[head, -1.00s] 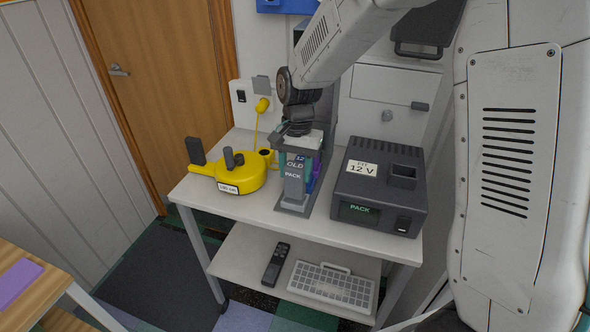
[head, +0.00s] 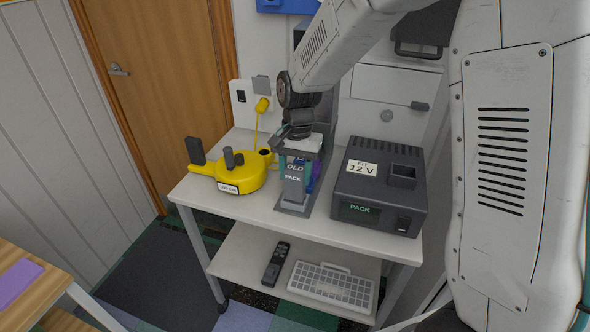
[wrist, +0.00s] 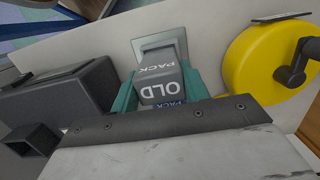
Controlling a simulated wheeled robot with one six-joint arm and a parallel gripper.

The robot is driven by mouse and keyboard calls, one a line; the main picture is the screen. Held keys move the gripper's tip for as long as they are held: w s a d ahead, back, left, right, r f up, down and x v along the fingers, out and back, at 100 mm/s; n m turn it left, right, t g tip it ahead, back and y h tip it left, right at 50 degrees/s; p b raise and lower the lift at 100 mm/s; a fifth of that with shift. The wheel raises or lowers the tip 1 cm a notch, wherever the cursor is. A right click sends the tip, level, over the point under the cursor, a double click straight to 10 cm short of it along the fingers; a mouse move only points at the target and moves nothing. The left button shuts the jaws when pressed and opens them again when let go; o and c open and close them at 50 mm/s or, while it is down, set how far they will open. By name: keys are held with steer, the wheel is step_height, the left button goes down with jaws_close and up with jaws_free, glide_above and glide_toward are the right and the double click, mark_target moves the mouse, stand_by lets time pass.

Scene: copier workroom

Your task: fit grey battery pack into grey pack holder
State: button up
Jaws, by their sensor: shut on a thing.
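A dark box (head: 385,205) marked FIT 12 V stands close on the right. A yellow rounded device (head: 240,178) stands on the left. Something purple (head: 316,178) shows behind the holder.

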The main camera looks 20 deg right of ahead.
steer(key=shift+f, duration=1.2)
steer(key=o, duration=1.3)
steer(key=shift+c, duration=0.2)
steer(key=r, duration=0.7)
steer(key=shift+w+d+r, duration=0.25)
steer(key=shift+w+r, duration=0.15)
